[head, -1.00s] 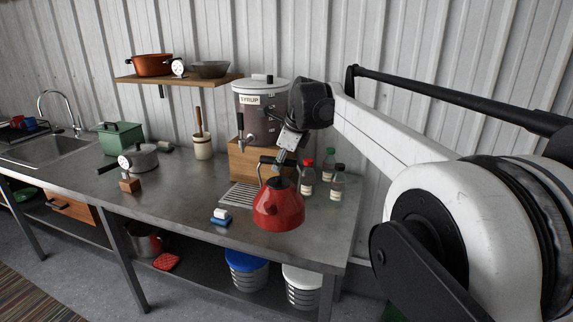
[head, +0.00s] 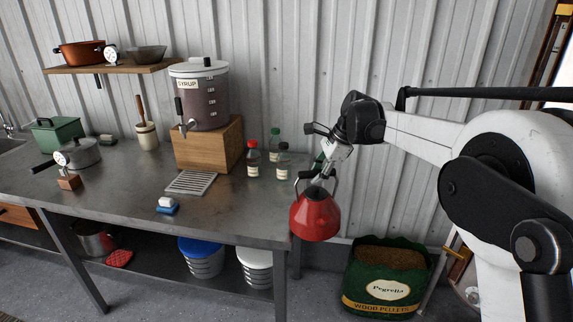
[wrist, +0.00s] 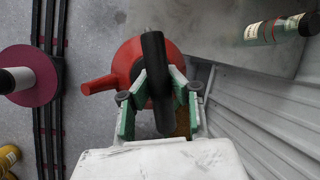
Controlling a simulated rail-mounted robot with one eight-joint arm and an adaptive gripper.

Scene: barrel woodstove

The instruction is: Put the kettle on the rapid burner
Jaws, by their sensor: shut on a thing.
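The red kettle (head: 315,215) hangs from my gripper (head: 324,178) in the head view, roughly upright, just past the right end of the steel table. In the wrist view the kettle (wrist: 135,65) shows from above, with its spout pointing left. My gripper (wrist: 158,100) is shut on its black handle (wrist: 154,60), with a green-padded finger on each side. No burner or stove shows in any view.
The steel table (head: 120,200) holds a syrup dispenser (head: 200,98) on a wooden block, several bottles near its right end, a drip grate (head: 191,182) and a blue-and-white block (head: 166,206). A green wood-pellet bag (head: 385,278) stands on the floor right of the table. A corrugated wall runs behind.

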